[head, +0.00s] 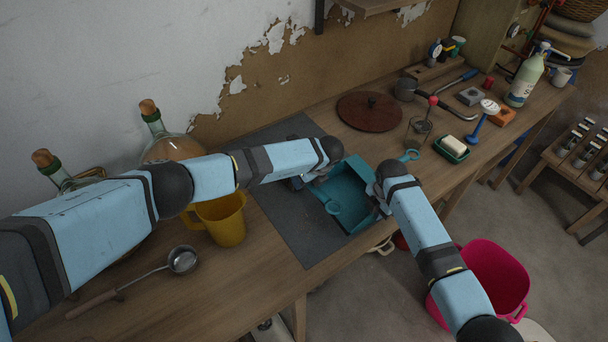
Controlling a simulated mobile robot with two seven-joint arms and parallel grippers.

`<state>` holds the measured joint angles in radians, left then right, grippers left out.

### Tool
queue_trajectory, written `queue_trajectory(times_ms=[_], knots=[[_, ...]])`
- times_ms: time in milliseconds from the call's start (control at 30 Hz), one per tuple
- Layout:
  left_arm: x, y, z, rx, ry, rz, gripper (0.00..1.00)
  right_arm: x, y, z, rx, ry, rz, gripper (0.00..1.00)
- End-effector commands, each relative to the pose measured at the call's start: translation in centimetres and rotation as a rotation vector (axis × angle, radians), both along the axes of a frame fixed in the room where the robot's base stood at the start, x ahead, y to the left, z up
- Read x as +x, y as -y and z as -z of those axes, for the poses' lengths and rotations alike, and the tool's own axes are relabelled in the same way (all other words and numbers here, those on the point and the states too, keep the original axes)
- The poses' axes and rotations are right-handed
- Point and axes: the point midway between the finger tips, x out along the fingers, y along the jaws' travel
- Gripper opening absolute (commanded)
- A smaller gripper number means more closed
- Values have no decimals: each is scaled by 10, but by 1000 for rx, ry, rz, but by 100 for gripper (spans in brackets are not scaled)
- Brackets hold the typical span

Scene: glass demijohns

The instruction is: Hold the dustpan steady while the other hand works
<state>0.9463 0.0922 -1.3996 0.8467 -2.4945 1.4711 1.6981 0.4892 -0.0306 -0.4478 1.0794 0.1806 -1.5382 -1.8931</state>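The teal dustpan (352,181) lies at the right edge of the dark grey mat, between my two grippers.
A yellow jug (220,218), a ladle (180,261) and glass demijohns (168,147) stand left. A round brown lid (369,111), a soap dish (453,150) and a spray bottle (524,80) are farther back. A pink bucket (492,278) stands below the bench's front edge.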

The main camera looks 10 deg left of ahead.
Motion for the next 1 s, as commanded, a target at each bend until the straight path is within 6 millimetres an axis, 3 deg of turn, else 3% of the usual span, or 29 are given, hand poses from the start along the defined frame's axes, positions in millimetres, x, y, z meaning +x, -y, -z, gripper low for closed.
queue_trajectory(times_ms=[900,1000], knots=[[-59,59,2,0,0,0,12,0,0,0,0,0,0,0],[-65,52,2,1,0,-1,12,0,0,0,0,0,0,0]])
